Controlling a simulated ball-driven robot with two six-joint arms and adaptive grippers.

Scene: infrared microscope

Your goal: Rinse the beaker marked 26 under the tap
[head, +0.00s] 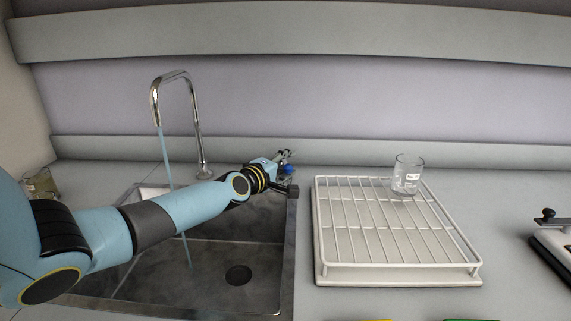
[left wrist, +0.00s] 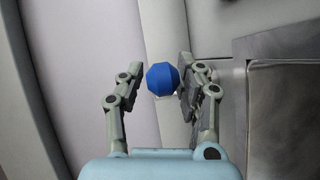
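A clear glass beaker (head: 407,172) with a white label stands upright on the white wire rack (head: 396,273); the label is too small to read. The chrome tap (head: 198,125) arches over the sink (head: 210,255), and a thin blue stream of water (head: 166,155) runs from its spout. My left gripper (head: 287,160) reaches across the sink to a blue knob (head: 289,169) behind it. In the left wrist view, the blue knob (left wrist: 163,79) lies between the spread fingers, nearer the right one. Whether they touch it is unclear. My right gripper is out of view.
Another glass with yellowish contents (head: 40,184) stands at the far left, partly behind my arm. A dark and light device (head: 553,240) sits at the right edge. Green and yellow edges show at the bottom. The counter between rack and device is clear.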

